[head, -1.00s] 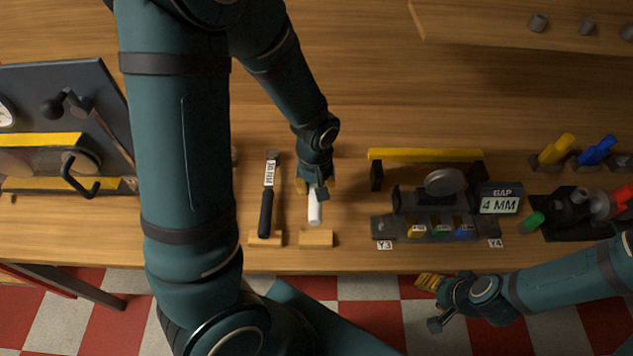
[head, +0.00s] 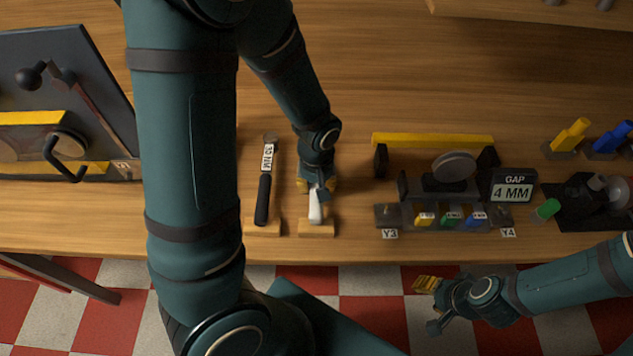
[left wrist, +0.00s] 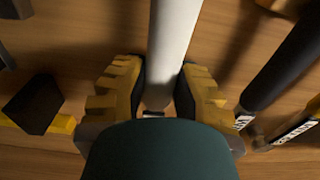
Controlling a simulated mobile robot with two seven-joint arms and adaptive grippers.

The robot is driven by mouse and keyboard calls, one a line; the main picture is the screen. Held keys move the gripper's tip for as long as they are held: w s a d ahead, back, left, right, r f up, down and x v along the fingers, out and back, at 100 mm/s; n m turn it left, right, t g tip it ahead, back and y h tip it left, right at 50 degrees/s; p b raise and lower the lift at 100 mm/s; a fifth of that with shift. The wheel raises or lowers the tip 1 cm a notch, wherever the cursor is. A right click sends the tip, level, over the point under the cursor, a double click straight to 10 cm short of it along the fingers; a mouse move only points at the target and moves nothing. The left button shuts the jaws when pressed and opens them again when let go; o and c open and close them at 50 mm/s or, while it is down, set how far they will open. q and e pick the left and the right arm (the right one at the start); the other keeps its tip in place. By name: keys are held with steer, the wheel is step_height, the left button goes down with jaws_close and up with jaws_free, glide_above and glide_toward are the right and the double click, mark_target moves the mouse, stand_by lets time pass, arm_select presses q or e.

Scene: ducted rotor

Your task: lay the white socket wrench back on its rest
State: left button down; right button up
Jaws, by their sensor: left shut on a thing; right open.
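The white socket wrench (head: 315,207) is in my left gripper (head: 317,188), over the wooden table. The fingers are shut on it from both sides. Its near end reaches the far edge of a small wooden rest block (head: 316,230); I cannot tell whether it touches. In the left wrist view the white shaft (left wrist: 174,45) runs up between the yellow-padded fingers (left wrist: 160,92). The gripper hides the wrench's other end in the head view. My right gripper (head: 431,304) is open and empty, over the floor in front of the table.
A black-handled wrench labelled 30 NM (head: 263,195) lies just left, on its own block (head: 263,231). To the right stand a fixture with a yellow bar (head: 433,141), a GAP 4 MM display (head: 513,187) and coloured tools (head: 572,135). A dark panel (head: 75,65) is at left.

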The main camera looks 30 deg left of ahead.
arm_select(q)
steer(key=shift+f+b, duration=0.4)
stand_by(0.3)
steer(key=c, duration=0.8)
jaws_free()
steer(key=shift+r, duration=0.15)
steer(key=r, duration=1.1)
steer(key=shift+s+d+r, duration=0.15)
steer(key=shift+s+r, duration=0.05)
steer(key=shift+r, duration=0.2)
